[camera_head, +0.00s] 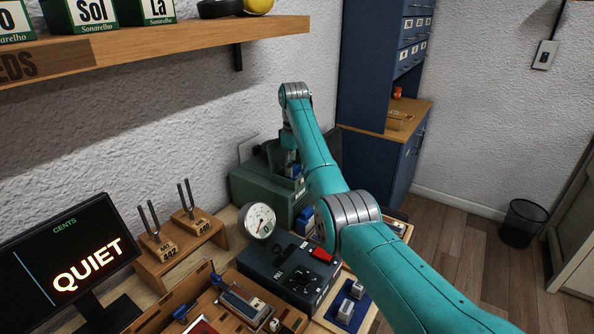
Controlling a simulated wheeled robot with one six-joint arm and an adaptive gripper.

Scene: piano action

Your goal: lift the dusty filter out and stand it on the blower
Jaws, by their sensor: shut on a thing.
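The blower (262,187) is a green box on the bench against the wall, behind the dark control box. My gripper (291,167) points down over the right part of the blower's top. It is small in view and partly hidden by my teal arm.
A round gauge (257,221) and a dark control box (288,270) with a red switch stand in front of the blower. Tuning forks on a wooden stand (180,243) are at left. A wall shelf (200,45) overhangs upper left; a blue cabinet (375,100) stands behind.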

